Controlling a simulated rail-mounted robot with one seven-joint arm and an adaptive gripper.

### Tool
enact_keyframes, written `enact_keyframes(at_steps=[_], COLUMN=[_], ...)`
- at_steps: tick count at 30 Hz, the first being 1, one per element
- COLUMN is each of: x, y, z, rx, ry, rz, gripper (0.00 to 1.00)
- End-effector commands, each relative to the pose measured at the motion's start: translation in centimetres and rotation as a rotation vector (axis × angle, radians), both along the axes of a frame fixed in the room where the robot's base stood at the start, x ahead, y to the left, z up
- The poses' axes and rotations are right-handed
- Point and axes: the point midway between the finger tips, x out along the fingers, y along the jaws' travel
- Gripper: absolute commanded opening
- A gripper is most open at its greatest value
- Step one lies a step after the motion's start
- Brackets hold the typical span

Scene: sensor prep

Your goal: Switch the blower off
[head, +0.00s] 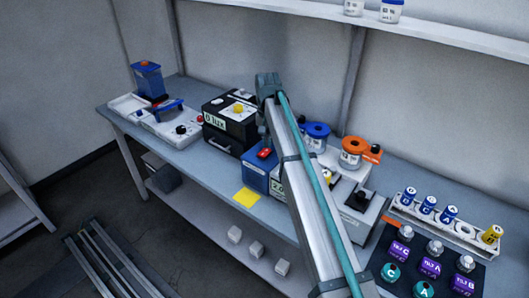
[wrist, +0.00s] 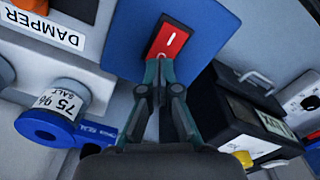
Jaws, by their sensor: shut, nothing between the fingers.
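The blower appears to be the blue box (head: 256,176) at mid-bench; its blue top (wrist: 205,35) fills the upper middle of the wrist view. A red rocker switch (wrist: 170,42) with a white line mark is set in that top, and it also shows in the head view (head: 264,153). My gripper (wrist: 158,66) is shut and empty, its tips at the lower edge of the switch in the wrist view. I cannot tell whether they touch it.
A black "0 lux" box (head: 230,124) with a yellow knob stands left of the blue box. Blue-ringed (head: 315,134) and orange-ringed (head: 352,150) jars stand to the right. A DAMPER label (wrist: 45,28) shows in the wrist view.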

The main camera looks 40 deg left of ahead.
Motion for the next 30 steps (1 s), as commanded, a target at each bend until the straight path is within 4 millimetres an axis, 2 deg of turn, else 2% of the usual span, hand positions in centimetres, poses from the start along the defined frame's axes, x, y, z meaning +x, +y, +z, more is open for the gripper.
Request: enact_keyframes(at_steps=[30], x=[0.0], y=[0.0], z=[-1.4], rx=[0.0], ry=[0.0], rz=[0.0], gripper=[0.0])
